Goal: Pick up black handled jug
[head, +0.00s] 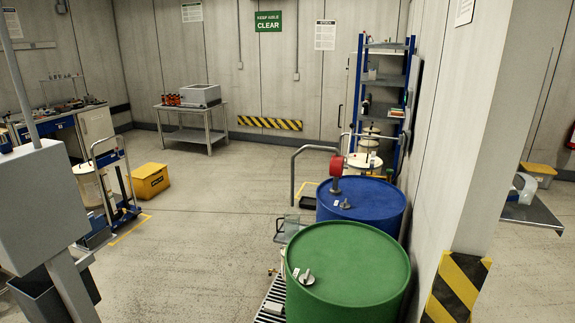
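A clear, greyish jug-like vessel (286,229) stands behind and left of the green drum, low beside it. A dark edge shows at its side, but it is too small to tell whether this is a black handle. The green drum (348,262) partly hides what is around its base. Another pale, translucent rounded container (524,187) is on a grey surface at the right, past the wall corner; no black handle is clear on it. Neither of my grippers is in view.
A blue drum (360,205) with a red pump head (336,166) stands behind the green one. A grating (273,299) lies left of the drums. A striped wall corner (456,290) blocks the right. Open floor (195,235) lies left of centre. A grey box on a post (42,200) stands near left.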

